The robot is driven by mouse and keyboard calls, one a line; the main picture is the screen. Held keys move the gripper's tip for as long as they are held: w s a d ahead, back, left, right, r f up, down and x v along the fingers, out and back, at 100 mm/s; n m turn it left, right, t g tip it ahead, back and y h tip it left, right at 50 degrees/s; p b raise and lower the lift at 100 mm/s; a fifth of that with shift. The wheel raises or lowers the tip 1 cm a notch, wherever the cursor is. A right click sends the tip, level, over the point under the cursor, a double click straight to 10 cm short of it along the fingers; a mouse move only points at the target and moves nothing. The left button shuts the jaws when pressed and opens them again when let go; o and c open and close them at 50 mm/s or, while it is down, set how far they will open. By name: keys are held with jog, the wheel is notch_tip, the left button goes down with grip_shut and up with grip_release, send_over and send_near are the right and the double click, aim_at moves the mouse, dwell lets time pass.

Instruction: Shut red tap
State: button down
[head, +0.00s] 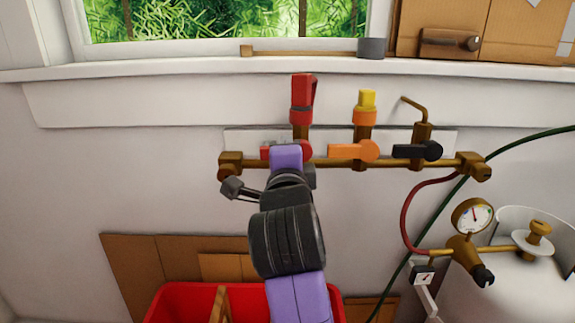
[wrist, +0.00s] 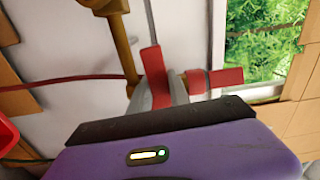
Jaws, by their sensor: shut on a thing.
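The red tap's handle (head: 266,153) is at the left end of a brass pipe (head: 330,163) on the wall. In the head view it lies roughly level along the pipe, partly hidden by my gripper (head: 279,146). In the wrist view the red handle (wrist: 153,72) sticks out from between the grey fingers of my gripper (wrist: 160,92). My gripper is shut on this handle. A red upright fitting (head: 302,98) stands above the tap; it also shows to the right of the fingers in the wrist view (wrist: 225,77).
An orange tap (head: 352,150) and a black tap (head: 416,151) sit close by on the right. A gauge (head: 473,216) and red hose (head: 407,222) are at lower right. A red bin (head: 180,301) stands below. The windowsill (head: 190,71) runs above.

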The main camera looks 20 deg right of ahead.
jog(key=shift+m, duration=0.4)
jog(key=c, duration=1.2)
grip_release()
jog(key=shift+r, duration=0.1)
jog(key=v, duration=0.7)
jog(key=shift+s+p, duration=0.35)
jog(key=shift+a, duration=0.1)
